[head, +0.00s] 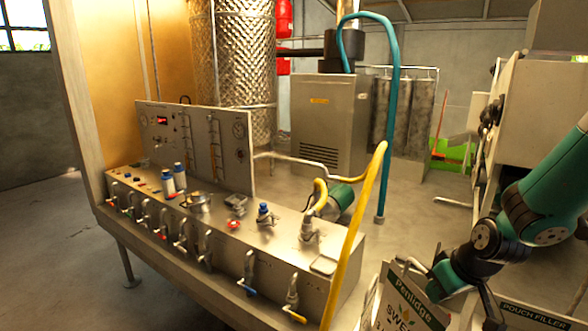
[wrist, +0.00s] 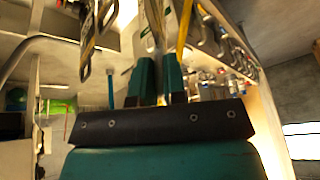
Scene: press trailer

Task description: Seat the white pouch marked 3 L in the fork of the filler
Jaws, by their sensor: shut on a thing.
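My gripper (wrist: 158,75) shows two green fingers in the wrist view, closed on a thin pale thing that runs up past the fingertips. In the head view my green arm reaches down from the right, and its end is at the bottom edge, behind and beside a white pouch (head: 408,308) with a dark green label. A dark panel reading "POUCH FILLER" (head: 537,317) is at the bottom right. I cannot make out its fork clearly.
A long steel bench (head: 265,250) with several lever valves runs along the left and middle. A yellow hose (head: 357,235) rises beside its right end, close to the pouch. A teal hose (head: 393,110) hangs behind. Slotted metal brackets (wrist: 88,45) show at upper left in the wrist view.

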